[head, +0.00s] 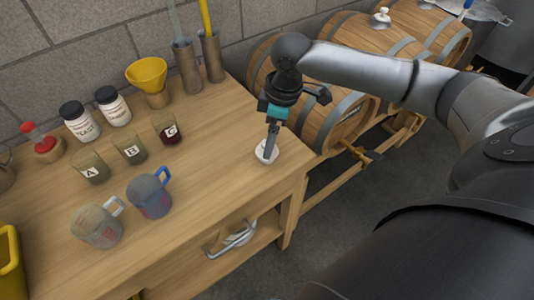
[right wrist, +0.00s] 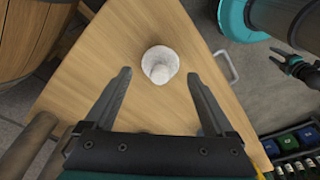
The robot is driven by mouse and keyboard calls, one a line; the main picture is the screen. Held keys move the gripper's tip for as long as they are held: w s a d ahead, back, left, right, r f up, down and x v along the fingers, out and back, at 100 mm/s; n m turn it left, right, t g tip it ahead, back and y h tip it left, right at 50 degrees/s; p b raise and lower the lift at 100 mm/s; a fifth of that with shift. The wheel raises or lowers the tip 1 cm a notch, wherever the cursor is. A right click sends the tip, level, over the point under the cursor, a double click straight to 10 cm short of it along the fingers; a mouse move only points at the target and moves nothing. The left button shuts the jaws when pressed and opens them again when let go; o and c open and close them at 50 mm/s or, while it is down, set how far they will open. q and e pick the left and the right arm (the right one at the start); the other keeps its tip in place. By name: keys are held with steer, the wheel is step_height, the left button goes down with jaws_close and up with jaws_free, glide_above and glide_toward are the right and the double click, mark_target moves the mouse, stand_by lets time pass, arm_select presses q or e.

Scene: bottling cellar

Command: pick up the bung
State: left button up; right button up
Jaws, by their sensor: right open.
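The bung (head: 267,152) is a small white piece near the right front corner of the wooden bench. In the right wrist view the bung (right wrist: 160,64) has a round, wide base and a narrower knob, and it stands between and just beyond the fingertips. My right gripper (head: 270,148) points down over it, its fingers partly hiding it in the head view. In the right wrist view my right gripper (right wrist: 158,78) is open, one finger on each side, with nothing held. My left gripper (right wrist: 288,62) seems to show small at the right edge of that view; its jaws are unclear.
Glasses marked A, B and C (head: 168,128), two mugs (head: 149,196), jars (head: 113,106) and a yellow funnel (head: 147,74) stand to the left. Barrels (head: 345,118) lie beyond the bench's right end; one carries another white bung (head: 381,17). The bench around the bung is clear.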

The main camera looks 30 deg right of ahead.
steer(key=f, duration=0.1)
steer(key=f+b, duration=0.1)
steer(key=f, duration=0.1)
steer(key=f+b, duration=0.1)
steer(key=f, duration=0.1)
steer(key=shift+w+a+f, duration=0.2)
steer(key=shift+w+a, duration=0.05)
steer(key=shift+a, duration=0.1)
steer(key=shift+r, duration=0.1)
steer(key=c, duration=1.2)
